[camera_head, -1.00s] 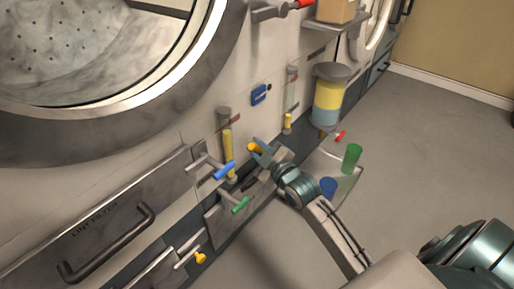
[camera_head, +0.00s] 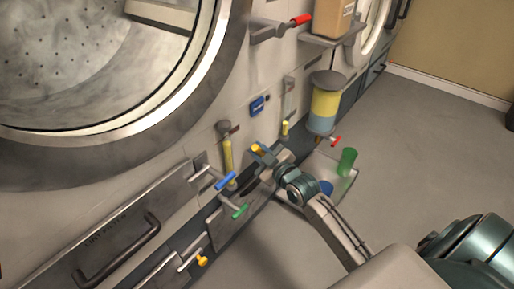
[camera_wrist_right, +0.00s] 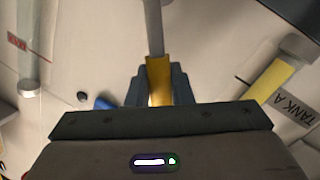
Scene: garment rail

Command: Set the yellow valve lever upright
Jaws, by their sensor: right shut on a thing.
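The yellow valve lever, a grey stem with a yellow grip, shows in the head view (camera_head: 256,147) low on the machine front. In the right wrist view its yellow grip (camera_wrist_right: 158,72) sits between the fingers, and the grey stem runs up the picture. My right gripper (camera_head: 259,151) is shut on the yellow grip; its fingers (camera_wrist_right: 158,88) flank it in the wrist view. The lever's pivot is not clear. My left gripper is not in view.
Near the gripper are a blue-handled valve (camera_head: 226,181), a green-handled valve (camera_head: 240,211) and a yellow gauge tube (camera_head: 228,155). A yellow-and-blue canister (camera_head: 324,106) is to the right. A tray (camera_head: 345,183) holds a green cup (camera_head: 347,161) and a blue cup (camera_head: 326,188).

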